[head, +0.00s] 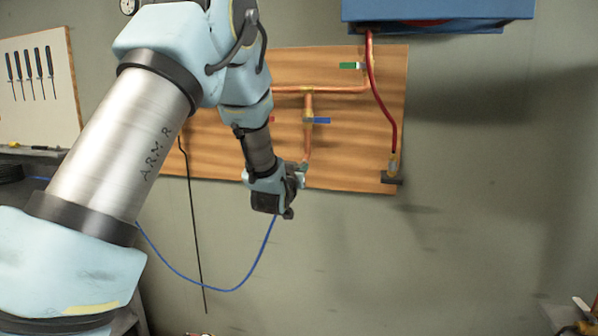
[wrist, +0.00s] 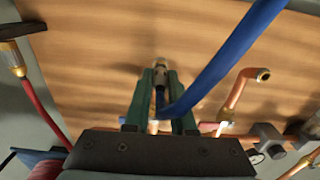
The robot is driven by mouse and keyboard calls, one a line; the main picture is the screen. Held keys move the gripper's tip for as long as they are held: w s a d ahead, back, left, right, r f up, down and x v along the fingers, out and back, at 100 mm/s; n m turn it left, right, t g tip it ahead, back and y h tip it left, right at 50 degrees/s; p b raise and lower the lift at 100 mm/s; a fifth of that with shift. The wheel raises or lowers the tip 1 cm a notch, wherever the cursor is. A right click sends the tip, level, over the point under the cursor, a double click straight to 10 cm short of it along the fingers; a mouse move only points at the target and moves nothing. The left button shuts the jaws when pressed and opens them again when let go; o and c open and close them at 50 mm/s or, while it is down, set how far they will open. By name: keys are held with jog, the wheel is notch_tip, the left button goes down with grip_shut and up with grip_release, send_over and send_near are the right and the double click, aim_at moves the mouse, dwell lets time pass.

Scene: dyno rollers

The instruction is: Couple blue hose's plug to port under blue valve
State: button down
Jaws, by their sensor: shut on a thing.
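My gripper (head: 298,176) is in front of the wooden board, low and just below the blue valve (head: 318,120). In the wrist view its green fingers (wrist: 160,98) are shut on the blue hose's plug (wrist: 160,76), whose metal end points away from me. The blue hose (wrist: 228,55) crosses that view close to the camera; in the head view it hangs in a loop (head: 228,290) below my gripper. The copper pipe under the blue valve (head: 307,146) runs down behind my gripper, which hides its lower end. The plug and port show apart from each other nowhere clearly.
A copper elbow (wrist: 243,88) stands right of the fingers in the wrist view; I cannot tell which valve it belongs to. A red hose (head: 383,105) hangs to a brass fitting (head: 393,163) at right. A green valve (head: 349,66) sits above. The wall right is bare.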

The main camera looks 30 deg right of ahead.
jog(key=shift+w+d, duration=0.25)
jog(key=shift+w, duration=0.05)
jog(key=c, duration=0.7)
grip_release()
jog(key=b+v, duration=0.4)
jog(key=v, duration=0.7)
jog(key=w+a+f+n+g+y+p, duration=0.15)
jog(key=a+f+y, duration=0.3)
jog(key=a, duration=0.55)
jog(key=w+a+f+n+g+y, duration=0.1)
jog(key=a+f+n+g+y, duration=0.15)
jog(key=a+f, duration=0.45)
jog(key=s+a+f+n+g+y, duration=0.1)
jog(key=s+a+g, duration=0.1)
jog(key=s+a, duration=0.3)
jog(key=s+a+f+n+g+y, duration=0.1)
jog(key=s+a+g+y, duration=0.1)
jog(key=s+a, duration=0.3)
jog(key=s+a+f+n+g+y+p, duration=0.1)
jog(key=s+a, duration=0.4)
jog(key=a, duration=0.6)
jog(key=shift+s+a+f+g+y, duration=0.1)
jog(key=shift+g+y, duration=0.15)
jog(key=shift+g, duration=0.4)
jog(key=shift+s+a+f+g+y, duration=0.1)
jog(key=shift+g+y, duration=0.15)
jog(key=shift+g, duration=0.4)
